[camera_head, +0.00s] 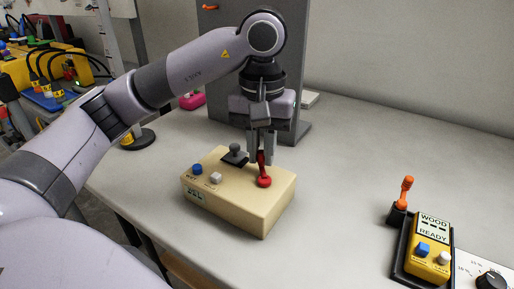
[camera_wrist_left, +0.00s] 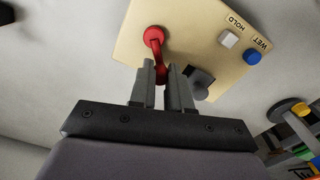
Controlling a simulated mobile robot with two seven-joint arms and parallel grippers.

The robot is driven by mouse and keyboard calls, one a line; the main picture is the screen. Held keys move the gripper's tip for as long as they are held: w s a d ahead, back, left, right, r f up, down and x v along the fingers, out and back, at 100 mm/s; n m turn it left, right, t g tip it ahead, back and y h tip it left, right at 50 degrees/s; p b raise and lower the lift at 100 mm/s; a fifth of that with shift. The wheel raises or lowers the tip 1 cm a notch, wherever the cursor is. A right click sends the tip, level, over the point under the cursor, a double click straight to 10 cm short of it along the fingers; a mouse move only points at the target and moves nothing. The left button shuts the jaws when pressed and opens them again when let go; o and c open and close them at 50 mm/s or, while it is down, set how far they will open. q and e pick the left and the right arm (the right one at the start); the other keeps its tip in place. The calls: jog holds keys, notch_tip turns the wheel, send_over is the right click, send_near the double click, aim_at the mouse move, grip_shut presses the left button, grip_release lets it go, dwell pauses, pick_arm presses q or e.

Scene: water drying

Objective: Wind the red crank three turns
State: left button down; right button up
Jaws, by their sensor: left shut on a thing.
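The red crank (camera_head: 264,181) sits on top of a beige box (camera_head: 240,200) on the light table. Its round red hub and arm also show in the left wrist view (camera_wrist_left: 154,37). My left gripper (camera_head: 262,160) comes down from above and is shut on the crank's upright handle, which is mostly hidden between the fingers. In the left wrist view the fingertips (camera_wrist_left: 163,72) close around the handle end. The box also carries a blue button (camera_head: 197,169), a white button (camera_head: 216,178) and a dark grey knob (camera_head: 235,153). My right gripper is not in view.
A yellow meter reading WOOD READY (camera_head: 432,235) in a black holder and an orange-handled lever (camera_head: 405,189) stand at the right. A grey upright panel (camera_head: 222,80) stands behind my gripper.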

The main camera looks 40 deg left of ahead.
pick_arm(q)
jog(key=m, duration=0.2)
jog(key=d+m, duration=0.1)
jog(key=shift+w+m, duration=0.35)
jog(key=shift+m, duration=0.05)
jog(key=m, duration=0.3)
jog(key=shift+w+d, duration=0.15)
jog(key=shift+d, duration=0.25)
jog(key=m, duration=0.2)
jog(key=d+m, duration=0.1)
jog(key=m, duration=0.1)
jog(key=shift+d+m+b, duration=0.2)
jog(key=shift+m, duration=0.5)
jog(key=shift+d+m+b, duration=0.15)
jog(key=shift+m, duration=0.55)
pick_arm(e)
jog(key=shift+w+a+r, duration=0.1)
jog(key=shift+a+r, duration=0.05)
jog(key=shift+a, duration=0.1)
pick_arm(q)
jog(key=c, duration=1.1)
grip_release()
